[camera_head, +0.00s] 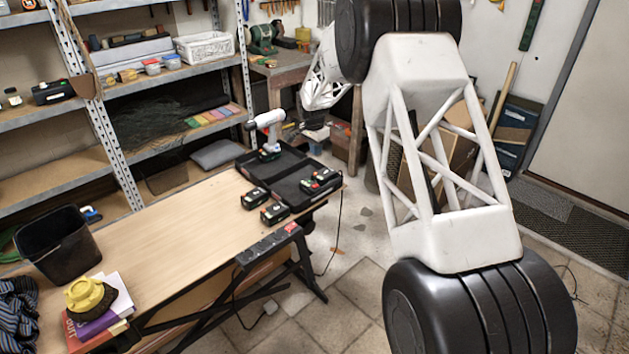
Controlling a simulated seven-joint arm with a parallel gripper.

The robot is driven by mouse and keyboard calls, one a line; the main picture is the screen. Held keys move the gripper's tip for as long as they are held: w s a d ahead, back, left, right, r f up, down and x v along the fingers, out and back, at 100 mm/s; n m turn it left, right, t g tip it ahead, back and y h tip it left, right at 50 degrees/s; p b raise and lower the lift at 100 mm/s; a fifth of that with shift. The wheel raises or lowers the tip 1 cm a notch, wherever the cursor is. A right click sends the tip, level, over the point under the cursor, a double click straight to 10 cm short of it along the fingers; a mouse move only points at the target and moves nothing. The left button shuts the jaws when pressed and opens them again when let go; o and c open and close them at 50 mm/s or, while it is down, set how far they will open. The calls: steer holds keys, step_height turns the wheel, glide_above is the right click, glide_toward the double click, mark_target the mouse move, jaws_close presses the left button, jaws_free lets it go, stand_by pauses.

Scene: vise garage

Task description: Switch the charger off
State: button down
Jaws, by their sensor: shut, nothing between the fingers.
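Several black battery units with small red and green marks sit at the far right end of the wooden bench; I cannot tell for sure which is the charger. One unit (320,180) lies at the right on the open black case, and two more (257,196) (274,213) sit at the case's front left. A switch is too small to make out. My gripper (316,139) is small and dark at the end of my white lattice arm, behind and above the case's right side. It looks shut and empty, apart from the units.
A grey-white drill (270,130) stands upright at the open case (285,161). The bench middle (170,235) is clear.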

glide_toward(313, 187)
steer(key=f, duration=0.1)
steer(key=w+d+f, duration=0.1)
steer(key=f, duration=0.1)
steer(key=w+f, duration=0.1)
steer(key=f, duration=0.1)
steer(key=shift+d, duration=0.3)
steer(key=shift+s+a+f, duration=0.1)
steer(key=shift+s+f, duration=0.05)
steer(key=shift+f, duration=0.3)
steer(key=shift+s+a+f, duration=0.15)
steer(key=shift+f, duration=0.3)
steer(key=shift+s+a+f+h, duration=0.1)
steer(key=shift+a+f+h, duration=0.05)
steer(key=shift+h, duration=0.15)
steer(key=shift+s+a+f+t, duration=0.1)
steer(key=shift+s+f+t, duration=0.15)
steer(key=shift+t, duration=0.15)
steer(key=shift+a+t+h, duration=0.1)
steer(key=shift+t+h, duration=0.2)
steer(key=shift+h, duration=0.2)
steer(key=shift+s+a+f, duration=0.1)
steer(key=shift+s+a+f, duration=0.15)
steer(key=shift+s+f, duration=0.05)
steer(key=shift+f, duration=0.1)
steer(key=shift+w, duration=0.1)
